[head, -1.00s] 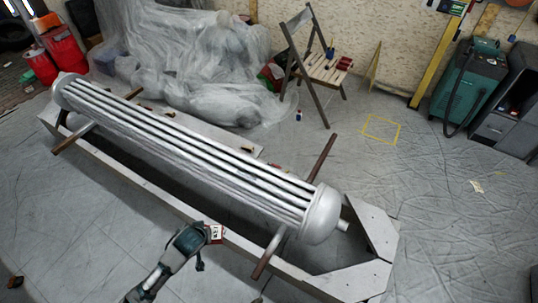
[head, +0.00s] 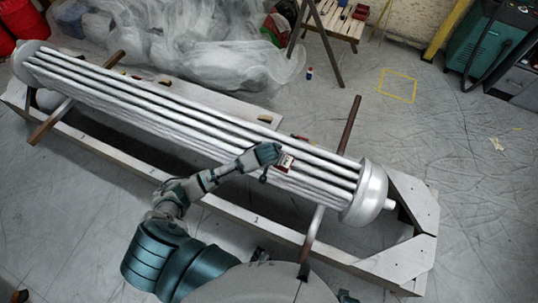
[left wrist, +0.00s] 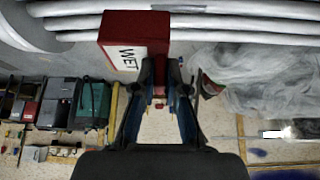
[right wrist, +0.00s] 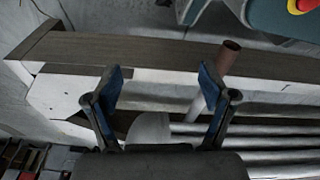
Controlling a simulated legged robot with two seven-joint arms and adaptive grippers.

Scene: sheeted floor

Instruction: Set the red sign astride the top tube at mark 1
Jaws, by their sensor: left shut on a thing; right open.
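The red sign (head: 284,163) has a white face, which reads "WET" in the left wrist view (left wrist: 124,57). My left gripper (head: 272,156) is shut on it; its fingers (left wrist: 160,78) hold the sign's lower part in the left wrist view. In the head view the sign overlaps the silver tubes (head: 200,118) toward their right end. I cannot tell whether it touches a tube. A "1" mark (head: 256,219) shows on the pale front rail, below the sign in the picture. My right gripper (right wrist: 162,80) is open and empty in its wrist view, with a brown-ended bar beyond it.
The tube bundle ends in a silver domed cap (head: 369,194) at right. A dark bar (head: 349,130) crosses near it, and a wooden bar (head: 60,115) crosses at left. A pale frame (head: 420,205) surrounds the bundle.

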